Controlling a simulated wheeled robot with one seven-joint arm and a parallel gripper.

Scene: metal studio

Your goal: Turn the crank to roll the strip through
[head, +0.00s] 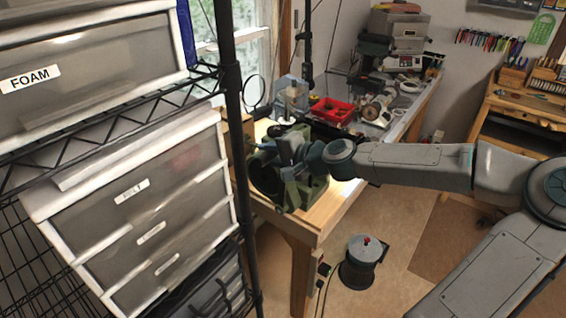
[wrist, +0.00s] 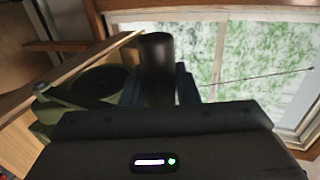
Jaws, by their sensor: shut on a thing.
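The green rolling mill (head: 311,193) stands on the near end of the wooden bench. My arm reaches in from the right, and my gripper (head: 272,150) is at the mill's upper left side. In the wrist view my gripper (wrist: 160,92) is shut on the dark, round crank handle (wrist: 157,56), with one finger on each side of it. Part of the mill's green body (wrist: 98,82) shows left of the handle in that view. I cannot make out the strip. My gripper and wrist hide part of the mill in the head view.
A black wire shelf post (head: 236,150) and white drawers (head: 150,215) stand close on the left. A red tray (head: 332,110) and tools lie further back on the bench (head: 335,205). A grey canister (head: 360,262) stands on the floor.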

